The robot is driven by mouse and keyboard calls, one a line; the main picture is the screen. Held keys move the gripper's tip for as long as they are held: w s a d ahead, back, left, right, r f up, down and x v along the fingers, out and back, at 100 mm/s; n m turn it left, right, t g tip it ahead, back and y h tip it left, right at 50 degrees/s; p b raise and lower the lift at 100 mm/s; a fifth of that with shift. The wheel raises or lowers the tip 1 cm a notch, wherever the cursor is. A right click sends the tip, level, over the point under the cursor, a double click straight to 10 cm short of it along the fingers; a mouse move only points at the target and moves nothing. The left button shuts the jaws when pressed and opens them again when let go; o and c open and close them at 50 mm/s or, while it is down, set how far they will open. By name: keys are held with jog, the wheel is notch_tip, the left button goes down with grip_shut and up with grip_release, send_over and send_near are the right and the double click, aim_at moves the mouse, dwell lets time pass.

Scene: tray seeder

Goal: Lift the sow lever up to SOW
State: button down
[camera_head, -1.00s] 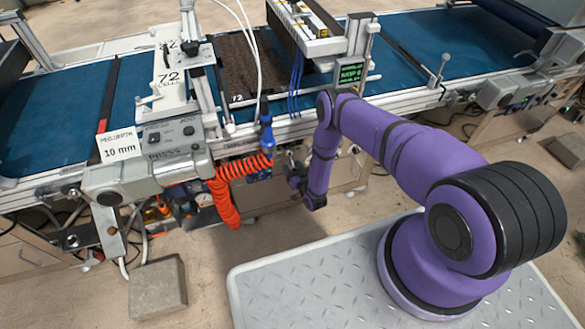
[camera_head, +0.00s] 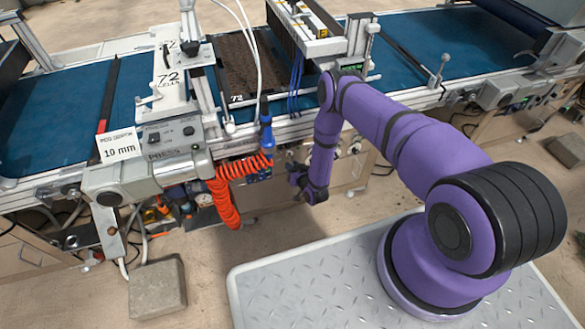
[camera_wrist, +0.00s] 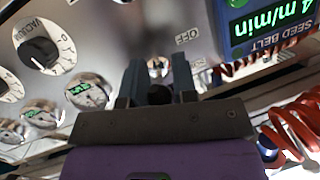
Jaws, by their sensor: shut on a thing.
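My gripper (camera_wrist: 158,66) shows in the wrist view with its two dark fingers on either side of a black knob (camera_wrist: 159,95), which looks like the end of the sow lever. The fingers are closed on it. Beyond the knob is a bright metal panel (camera_wrist: 200,70) with an OFF label (camera_wrist: 187,37). No SOW label can be read. In the head view my gripper (camera_head: 299,177) is by the front of the machine below the belt, partly hidden by my wrist, and the lever cannot be made out.
A red coiled hose (camera_head: 229,190) hangs left of my arm. A concrete block (camera_head: 157,287) lies on the floor.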

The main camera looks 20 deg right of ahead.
jog(key=r+g, duration=0.1)
jog(key=g, duration=0.2)
jog(key=shift+s+r+m, duration=0.15)
jog(key=shift+r+m, duration=0.15)
jog(key=shift+r, duration=0.1)
jog(key=shift+r+g+h, duration=0.15)
jog(key=shift+r+g, duration=0.25)
jog(key=shift+g, duration=0.55)
jog(key=shift+r+g+h, duration=0.15)
jog(key=shift+r+g, duration=0.2)
jog(key=shift+g, duration=0.6)
jog(key=c, duration=0.9)
grip_release()
jog(key=v, duration=1)
jog(key=shift+r, duration=0.45)
